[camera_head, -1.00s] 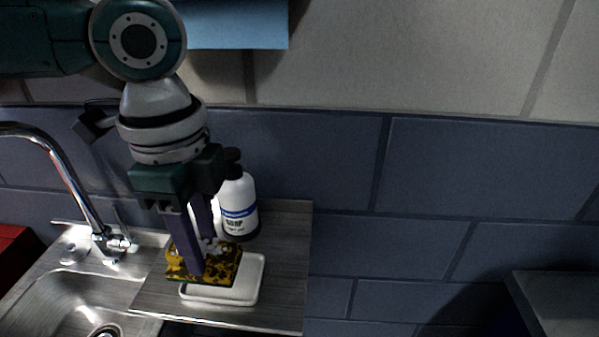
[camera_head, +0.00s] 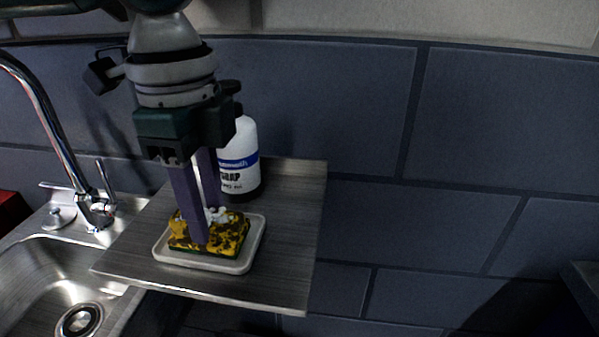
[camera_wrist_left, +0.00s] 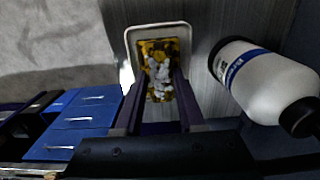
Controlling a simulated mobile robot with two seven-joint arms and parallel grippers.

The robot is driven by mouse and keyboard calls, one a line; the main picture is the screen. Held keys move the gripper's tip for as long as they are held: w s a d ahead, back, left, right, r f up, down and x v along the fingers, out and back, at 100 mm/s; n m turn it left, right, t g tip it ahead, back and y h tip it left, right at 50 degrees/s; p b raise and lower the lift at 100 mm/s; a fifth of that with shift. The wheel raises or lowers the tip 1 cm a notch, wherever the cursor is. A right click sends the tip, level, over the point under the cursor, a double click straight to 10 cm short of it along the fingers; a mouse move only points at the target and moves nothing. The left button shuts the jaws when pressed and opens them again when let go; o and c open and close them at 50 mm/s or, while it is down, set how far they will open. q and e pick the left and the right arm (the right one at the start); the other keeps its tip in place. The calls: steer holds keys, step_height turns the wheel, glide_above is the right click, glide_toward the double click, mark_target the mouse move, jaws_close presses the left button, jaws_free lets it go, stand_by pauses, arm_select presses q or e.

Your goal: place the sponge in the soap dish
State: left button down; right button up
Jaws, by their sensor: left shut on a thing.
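The yellow sponge with dark blotches and white foam (camera_head: 228,236) is within the rim of the white soap dish (camera_head: 241,264) in the head view. My left gripper (camera_head: 210,232) points down and is shut on the sponge, its two purple fingers on either side. In the left wrist view the sponge (camera_wrist_left: 158,66) lies between the fingers, inside the outline of the dish (camera_wrist_left: 131,36). I cannot tell whether the sponge's underside rests fully on the dish floor. My right gripper is not in view.
A white soap bottle (camera_head: 240,160) stands close behind the dish, near my left gripper. A steel sink (camera_head: 40,275) and chrome faucet (camera_head: 75,165) are at left. The metal counter (camera_head: 290,230) is clear to the right of the dish, up to its edge.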

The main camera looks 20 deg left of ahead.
mark_target(208, 214)
arm_select(q)
steer(key=shift+w, duration=0.1)
steer(key=c, duration=0.5)
jaws_free()
steer(key=shift+f, duration=0.1)
step_height(208, 214, up, 12)
steer(key=shift+r+p, duration=0.2)
steer(key=shift+p, duration=0.2)
